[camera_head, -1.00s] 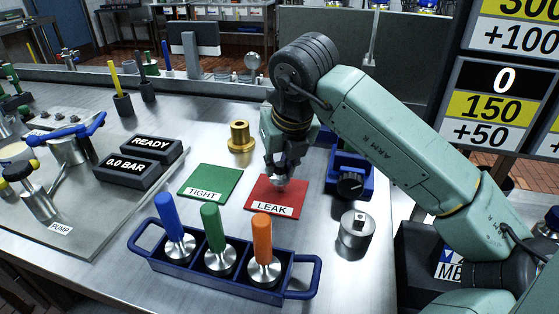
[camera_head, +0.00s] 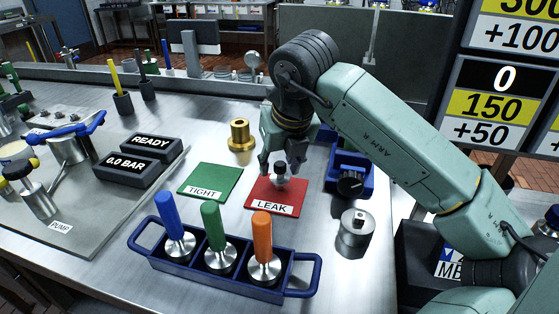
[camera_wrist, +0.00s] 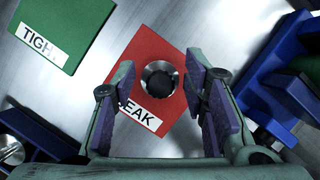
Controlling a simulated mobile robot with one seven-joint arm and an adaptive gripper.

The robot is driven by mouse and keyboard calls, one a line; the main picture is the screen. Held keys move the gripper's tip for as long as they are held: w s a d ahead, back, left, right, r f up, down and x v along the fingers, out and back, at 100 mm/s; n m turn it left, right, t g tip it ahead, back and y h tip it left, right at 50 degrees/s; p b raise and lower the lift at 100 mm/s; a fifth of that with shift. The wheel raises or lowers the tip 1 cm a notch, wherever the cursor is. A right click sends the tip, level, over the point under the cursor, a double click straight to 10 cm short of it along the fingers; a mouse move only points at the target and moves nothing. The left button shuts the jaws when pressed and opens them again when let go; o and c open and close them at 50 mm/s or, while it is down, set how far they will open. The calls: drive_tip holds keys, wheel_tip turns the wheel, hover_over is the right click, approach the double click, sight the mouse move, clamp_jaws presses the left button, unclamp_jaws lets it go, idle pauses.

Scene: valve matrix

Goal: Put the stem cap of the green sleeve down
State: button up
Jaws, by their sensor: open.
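A small silver stem cap (camera_head: 279,178) with a dark round top stands on the red LEAK mat (camera_head: 262,199). In the wrist view the cap (camera_wrist: 158,78) is a metal ring with a dark centre, on the mat's red surface (camera_wrist: 150,45). My gripper (camera_head: 283,163) is over the mat, and its fingers are wide apart with the cap between them. In the wrist view my gripper (camera_wrist: 160,82) shows a clear gap on both sides of the cap. A green-handled piece (camera_head: 211,224) stands in the middle of the blue rack.
The green TIGHT mat (camera_head: 211,181) lies left of the red one. The blue rack (camera_head: 219,283) also holds blue- and orange-handled pieces. A brass fitting (camera_head: 240,136) stands behind, a blue block with a black knob (camera_head: 350,183) and a steel cylinder (camera_head: 355,234) to the right.

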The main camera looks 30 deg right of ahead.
drive_tip(key=b+v, duration=0.1)
drive_tip(key=v, duration=1.1)
drive_tip(key=shift+b, duration=0.35)
drive_tip(key=shift+s, duration=0.1)
